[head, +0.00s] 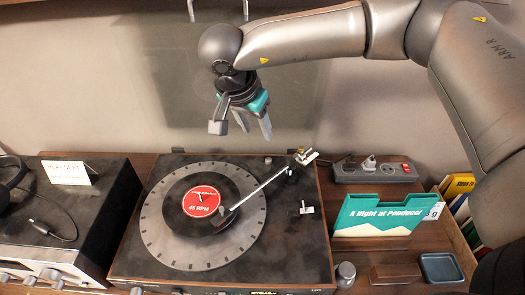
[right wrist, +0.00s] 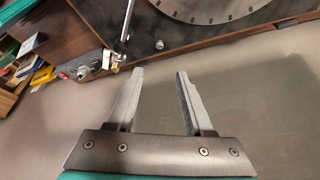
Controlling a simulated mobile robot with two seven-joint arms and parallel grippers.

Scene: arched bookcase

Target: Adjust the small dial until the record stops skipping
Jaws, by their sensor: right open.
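The record player (head: 318,250) lies on the wooden top, with a black record (head: 172,212) with a red label on its platter. The tonearm (head: 262,188) reaches over the record, its head at the label's lower right. A small round knob (head: 268,160) sits near the deck's back edge; it also shows in the right wrist view (right wrist: 159,44). A small pale fitting (head: 306,208) sits right of the arm. I cannot tell which part is the dial. My right gripper (head: 243,125) is open and empty, above and behind the deck; its fingers (right wrist: 161,72) show apart. My left gripper is out of view.
A black unit with a card (head: 66,172) and headphones (head: 10,180) stands left. A power strip (head: 374,172), a teal record sleeve (head: 385,215), a metal knob-like object (head: 346,272) and a small blue tray (head: 441,268) are right. The wall is close behind.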

